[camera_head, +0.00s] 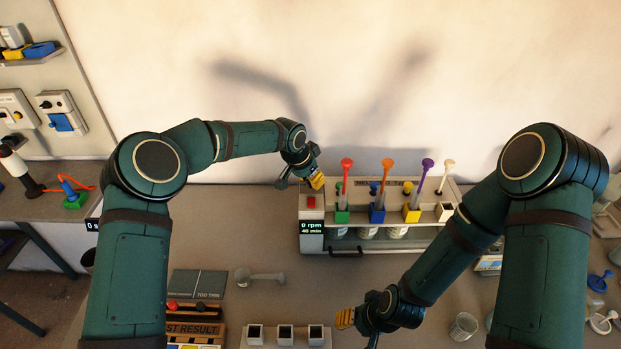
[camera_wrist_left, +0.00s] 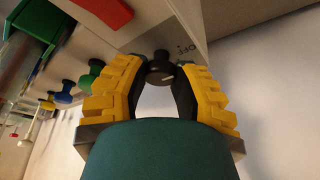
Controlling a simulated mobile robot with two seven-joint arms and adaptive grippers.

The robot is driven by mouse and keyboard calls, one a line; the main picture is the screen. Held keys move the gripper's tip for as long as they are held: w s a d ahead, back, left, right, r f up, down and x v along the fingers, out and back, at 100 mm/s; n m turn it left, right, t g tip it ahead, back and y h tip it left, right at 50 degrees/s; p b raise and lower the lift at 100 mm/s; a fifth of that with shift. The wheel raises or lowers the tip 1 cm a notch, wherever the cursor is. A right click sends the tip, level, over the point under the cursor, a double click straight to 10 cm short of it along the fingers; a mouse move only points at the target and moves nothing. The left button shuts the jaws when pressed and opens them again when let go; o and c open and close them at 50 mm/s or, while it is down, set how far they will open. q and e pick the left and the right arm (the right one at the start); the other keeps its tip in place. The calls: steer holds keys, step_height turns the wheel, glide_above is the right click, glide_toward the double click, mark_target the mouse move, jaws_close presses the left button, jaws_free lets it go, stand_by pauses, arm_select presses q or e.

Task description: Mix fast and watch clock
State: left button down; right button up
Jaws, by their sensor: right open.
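The mixing machine (camera_head: 318,260) stands at the back of the bench; its display (camera_head: 312,228) reads 0 rpm and 40 min. Several stirring rods, including a red one (camera_head: 347,165) and a purple one (camera_head: 427,166), stand upright above it. My left gripper (camera_head: 316,181) is at the machine's upper left end. In the left wrist view its yellow fingers (camera_wrist_left: 160,75) are on both sides of a dark knob (camera_wrist_left: 160,67) beside an OFF label; firm contact is unclear. My right gripper (camera_head: 345,318) is open and empty above the bench front. A partly hidden display (camera_head: 93,225) stands at left.
A grey scoop-like tool (camera_head: 260,277) and a dark card (camera_head: 196,284) lie on the bench. A test result rack (camera_head: 192,330) and a holder with small square cups (camera_head: 285,335) stand in front. A clear beaker (camera_head: 463,326) is right of my right gripper.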

arm_select(q)
steer(key=shift+m, duration=0.3)
arm_select(e)
steer(key=shift+r, duration=0.15)
arm_select(q)
steer(key=shift+m+p, duration=0.3)
steer(key=shift+m, duration=0.2)
arm_select(e)
steer(key=shift+r, duration=0.2)
arm_select(q)
steer(key=m+g+h, duration=0.1)
steer(key=m, duration=0.1)
steer(key=shift+m, duration=0.3)
arm_select(e)
steer(key=shift+r, duration=0.25)
arm_select(q)
steer(key=m+g, duration=0.2)
steer(key=m, duration=0.3)
steer(key=shift+w+f, duration=0.1)
steer(key=m+g+p, duration=0.1)
steer(key=m, duration=0.2)
steer(key=shift+m+g, duration=0.4)
steer(key=shift+m+g+p, duration=0.4)
steer(key=shift+m, duration=0.7)
arm_select(e)
steer(key=shift+r, duration=0.75)
arm_select(q)
steer(key=shift+f+m, duration=0.15)
steer(key=shift+m, duration=0.15)
